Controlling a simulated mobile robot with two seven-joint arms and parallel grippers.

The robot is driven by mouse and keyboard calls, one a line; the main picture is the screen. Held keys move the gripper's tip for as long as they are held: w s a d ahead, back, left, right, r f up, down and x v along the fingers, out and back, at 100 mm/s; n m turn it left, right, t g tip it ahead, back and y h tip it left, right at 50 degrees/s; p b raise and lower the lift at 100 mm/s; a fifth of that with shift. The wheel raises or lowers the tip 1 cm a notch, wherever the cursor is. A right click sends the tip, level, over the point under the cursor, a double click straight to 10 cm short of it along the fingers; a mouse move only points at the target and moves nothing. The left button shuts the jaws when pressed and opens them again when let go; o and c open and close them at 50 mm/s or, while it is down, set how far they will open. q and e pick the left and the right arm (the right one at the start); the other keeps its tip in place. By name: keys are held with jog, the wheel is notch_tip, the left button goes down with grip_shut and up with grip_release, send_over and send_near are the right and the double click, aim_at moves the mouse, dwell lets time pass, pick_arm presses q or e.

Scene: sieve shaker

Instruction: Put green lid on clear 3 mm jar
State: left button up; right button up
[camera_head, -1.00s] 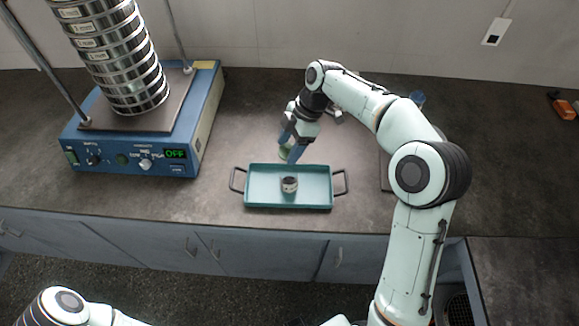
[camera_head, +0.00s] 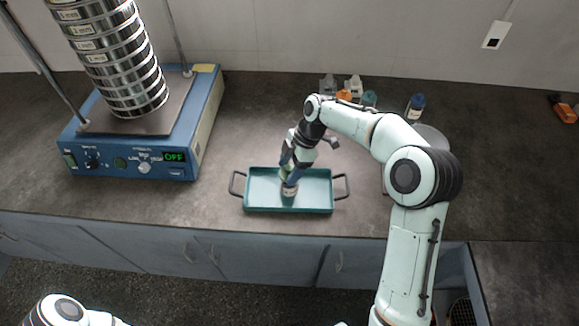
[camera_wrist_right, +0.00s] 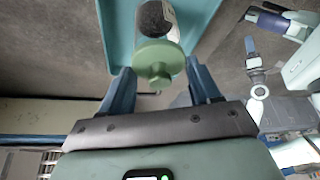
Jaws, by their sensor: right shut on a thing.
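The clear jar (camera_head: 289,191) stands in the teal tray, with my right gripper (camera_head: 288,180) directly above it. In the right wrist view the jar (camera_wrist_right: 152,20) shows dark contents and a white label. The green lid (camera_wrist_right: 158,60) is between the blue fingers of my right gripper (camera_wrist_right: 160,82), which is shut on it. The lid lines up with the jar's mouth and seems to be at or very near it; I cannot tell whether it is fully seated. The fingers hide the lid in the head view. My left gripper is not in view.
The teal tray (camera_head: 318,208) has dark handles at both ends. A blue sieve shaker (camera_head: 190,150) with a stack of sieves (camera_head: 120,60) stands at the left. Several small bottles, including a blue-capped jar (camera_head: 415,107), stand behind my right arm. The counter between shaker and tray is clear.

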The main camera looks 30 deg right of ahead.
jog(key=shift+f, duration=0.45)
jog(key=o, duration=1)
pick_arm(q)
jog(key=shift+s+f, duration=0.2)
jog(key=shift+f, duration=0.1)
pick_arm(e)
jog(key=shift+o, duration=0.2)
jog(key=shift+r, duration=0.15)
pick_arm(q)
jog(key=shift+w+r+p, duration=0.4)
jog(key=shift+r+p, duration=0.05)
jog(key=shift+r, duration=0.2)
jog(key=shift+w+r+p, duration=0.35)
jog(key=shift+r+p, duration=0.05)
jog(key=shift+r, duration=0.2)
pick_arm(e)
jog(key=v, duration=1.2)
jog(key=shift+r, duration=0.45)
